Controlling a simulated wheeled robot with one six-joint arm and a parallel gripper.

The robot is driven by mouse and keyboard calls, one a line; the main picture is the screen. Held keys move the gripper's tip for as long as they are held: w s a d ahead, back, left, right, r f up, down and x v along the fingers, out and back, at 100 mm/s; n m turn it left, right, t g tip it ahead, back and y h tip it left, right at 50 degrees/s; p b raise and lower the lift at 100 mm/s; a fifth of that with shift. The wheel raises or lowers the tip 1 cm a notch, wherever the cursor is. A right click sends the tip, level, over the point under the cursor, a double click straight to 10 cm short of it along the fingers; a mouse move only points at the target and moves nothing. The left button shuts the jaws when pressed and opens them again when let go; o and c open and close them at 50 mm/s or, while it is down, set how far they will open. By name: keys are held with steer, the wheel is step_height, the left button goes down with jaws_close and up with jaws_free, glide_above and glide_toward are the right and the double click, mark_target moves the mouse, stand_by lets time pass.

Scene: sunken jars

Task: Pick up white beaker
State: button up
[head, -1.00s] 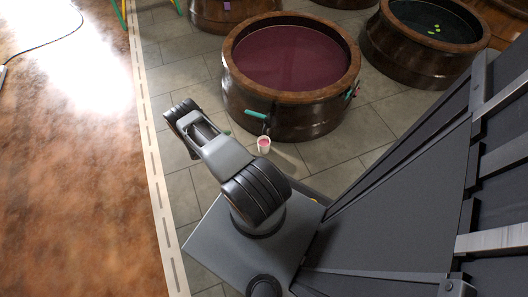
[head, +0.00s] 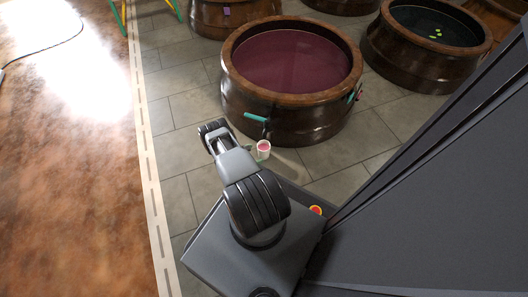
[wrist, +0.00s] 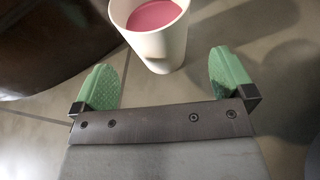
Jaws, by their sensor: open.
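The white beaker (head: 263,149) stands on the tiled floor in front of the large jar, with pink-red contents inside. In the wrist view the beaker (wrist: 157,38) is upright just ahead of my gripper (wrist: 166,78), its top cut off by the picture edge. The two green fingertips are spread apart, and the beaker's lower part lies ahead of the gap between them. My gripper is open and holds nothing. In the head view the gripper is mostly hidden by my arm, with a bit of green beside the beaker.
A large wooden jar (head: 291,108) of dark red liquid stands right behind the beaker, with a teal-handled tap (head: 256,117) on its side. Another jar (head: 424,55) with dark liquid is at the right. Tiled floor (head: 183,137) is clear at left.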

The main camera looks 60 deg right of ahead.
mark_target(259, 153)
steer(key=b+x, duration=0.1)
steer(key=x, duration=0.2)
steer(key=shift+s+d+f+b, duration=0.1)
steer(key=shift+d+f+b, duration=0.15)
steer(key=shift+b, duration=0.1)
steer(key=shift+s+d+f, duration=0.15)
steer(key=shift+s+d, duration=0.15)
steer(key=shift+d, duration=0.35)
steer(key=shift+c, duration=0.5)
steer(key=c, duration=1.1)
steer(key=shift+w, duration=0.1)
